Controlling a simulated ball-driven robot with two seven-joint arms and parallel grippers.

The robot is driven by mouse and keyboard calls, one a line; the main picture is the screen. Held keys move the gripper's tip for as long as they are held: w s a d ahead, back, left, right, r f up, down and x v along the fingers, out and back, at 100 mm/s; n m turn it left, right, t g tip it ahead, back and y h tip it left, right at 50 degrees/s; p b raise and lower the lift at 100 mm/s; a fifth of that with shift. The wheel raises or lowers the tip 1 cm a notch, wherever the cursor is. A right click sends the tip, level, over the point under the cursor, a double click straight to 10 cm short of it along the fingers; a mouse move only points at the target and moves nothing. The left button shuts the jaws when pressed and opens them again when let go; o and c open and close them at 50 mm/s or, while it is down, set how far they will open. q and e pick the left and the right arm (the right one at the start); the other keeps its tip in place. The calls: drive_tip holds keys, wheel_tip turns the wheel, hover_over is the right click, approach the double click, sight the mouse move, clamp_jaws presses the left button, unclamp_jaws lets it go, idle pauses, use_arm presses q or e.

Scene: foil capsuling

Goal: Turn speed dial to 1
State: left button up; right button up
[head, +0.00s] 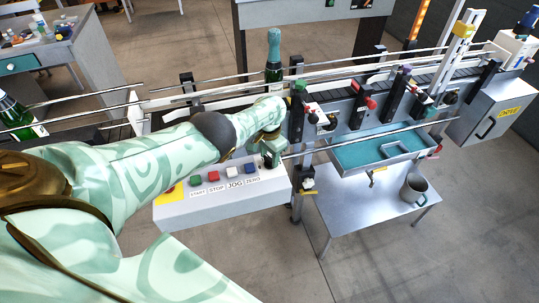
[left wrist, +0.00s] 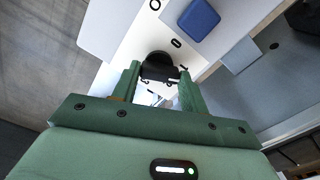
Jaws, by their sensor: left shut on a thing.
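The control box (head: 225,205) stands at the front of the conveyor, with labelled buttons along its top. My left gripper (head: 269,157) is at the box's right end, over the speed dial, which it mostly hides in the head view. In the left wrist view the speed dial (left wrist: 157,66) is a black round knob on a white panel. My left gripper's green fingers (left wrist: 157,88) stand on both sides of it, shut on it. Small dark marks (left wrist: 176,43) lie on the panel beyond the knob. I cannot tell which number the dial points to. My right gripper is not in view.
The blue ZERO button (head: 251,169) is close left of my gripper and also shows in the left wrist view (left wrist: 198,19). A bottle (head: 274,55) stands on the conveyor behind. A side table (head: 350,205) with a mug (head: 413,188) is to the right.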

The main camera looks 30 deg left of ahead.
sight(270, 158)
use_arm(q)
drive_tip(key=shift+n, duration=0.6)
drive_tip(key=o, duration=1)
drive_tip(key=shift+r, duration=0.1)
wheel_tip(270, 158, up, 16)
drive_tip(key=p, duration=1.4)
drive_tip(key=shift+r+p, duration=0.1)
drive_tip(key=shift+p, duration=0.3)
